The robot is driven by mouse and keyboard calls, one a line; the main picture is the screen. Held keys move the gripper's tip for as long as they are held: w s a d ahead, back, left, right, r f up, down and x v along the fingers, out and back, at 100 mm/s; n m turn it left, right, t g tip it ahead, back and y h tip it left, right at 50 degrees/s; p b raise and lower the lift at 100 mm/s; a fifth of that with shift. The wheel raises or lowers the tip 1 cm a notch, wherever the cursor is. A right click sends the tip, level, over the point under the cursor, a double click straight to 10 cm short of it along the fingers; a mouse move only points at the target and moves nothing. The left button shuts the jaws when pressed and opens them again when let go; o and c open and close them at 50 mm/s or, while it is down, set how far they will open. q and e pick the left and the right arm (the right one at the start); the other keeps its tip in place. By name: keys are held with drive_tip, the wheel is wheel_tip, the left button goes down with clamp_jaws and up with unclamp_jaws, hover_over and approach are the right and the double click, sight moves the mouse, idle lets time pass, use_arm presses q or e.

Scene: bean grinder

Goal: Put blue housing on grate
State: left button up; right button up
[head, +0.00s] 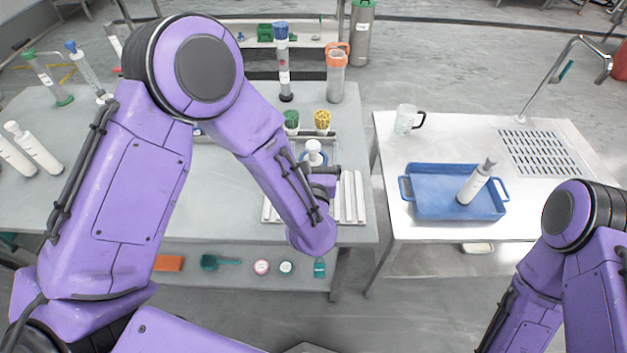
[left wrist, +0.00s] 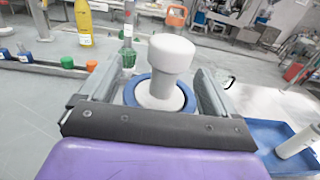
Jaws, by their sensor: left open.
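A white knob-topped piece (left wrist: 168,68) stands upright in a blue ring (left wrist: 187,103), which may be the blue housing. Its white top also shows in the head view (head: 314,148), just beyond my left forearm. My left gripper (left wrist: 155,88) is open, with one finger on each side of this piece; I cannot tell whether they touch it. In the head view my arm hides most of this gripper. A slotted drain grate (head: 541,153) is set in the right table, with nothing on it. My right arm enters at lower right, its gripper out of view.
A blue tray (head: 425,210) holding a white bottle (head: 474,186) sits on the right table, near a glass mug (head: 405,119). White slats (head: 350,197) lie by my left gripper. A gap separates the tables. A tap (head: 550,75) rises behind the grate.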

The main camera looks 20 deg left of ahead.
use_arm(q)
drive_tip(key=c, duration=1.4)
clamp_jaws()
